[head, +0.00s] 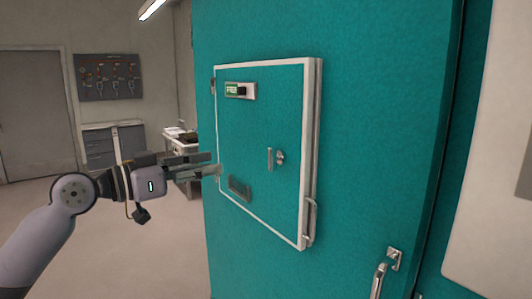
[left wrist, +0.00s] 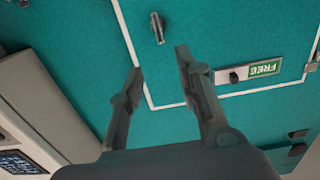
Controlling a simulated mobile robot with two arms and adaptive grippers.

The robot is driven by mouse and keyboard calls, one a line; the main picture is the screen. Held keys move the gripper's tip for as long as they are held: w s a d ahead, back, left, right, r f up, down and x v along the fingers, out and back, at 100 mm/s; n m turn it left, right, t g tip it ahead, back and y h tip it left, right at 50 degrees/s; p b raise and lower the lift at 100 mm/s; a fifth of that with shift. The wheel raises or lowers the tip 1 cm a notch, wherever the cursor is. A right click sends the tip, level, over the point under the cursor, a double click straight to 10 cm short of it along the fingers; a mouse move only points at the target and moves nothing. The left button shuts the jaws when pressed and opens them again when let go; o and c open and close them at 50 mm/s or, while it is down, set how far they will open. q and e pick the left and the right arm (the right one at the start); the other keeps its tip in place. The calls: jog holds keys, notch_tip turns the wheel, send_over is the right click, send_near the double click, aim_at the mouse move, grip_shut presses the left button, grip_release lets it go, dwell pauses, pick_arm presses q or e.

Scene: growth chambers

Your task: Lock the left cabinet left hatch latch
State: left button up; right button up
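The teal hatch (head: 258,130) with a white frame is on the teal cabinet front; it also fills part of the left wrist view (left wrist: 215,45). A silver turn latch (head: 279,157) sits right of its middle and also shows in the left wrist view (left wrist: 157,28). A plate with a green FREE sign (head: 233,90) and a small dark knob is near the hatch top; the sign appears upside down in the left wrist view (left wrist: 265,69). My left gripper (head: 218,163) is open and empty at the hatch's left side. Its fingertips also show (left wrist: 159,62). My right gripper is not in view.
A dark slot (head: 240,187) is low on the hatch, and a bar handle (head: 311,221) is at its lower right edge. A larger handle (head: 379,281) is lower on the cabinet. A desk (head: 183,147) stands behind my left arm. Open floor lies at left.

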aim_at(269, 154)
pick_arm(q)
jog(key=p+x, duration=0.6)
jog(key=x, duration=0.9)
jog(key=shift+w+d, duration=0.1)
jog(key=shift+d, duration=0.15)
grip_shut()
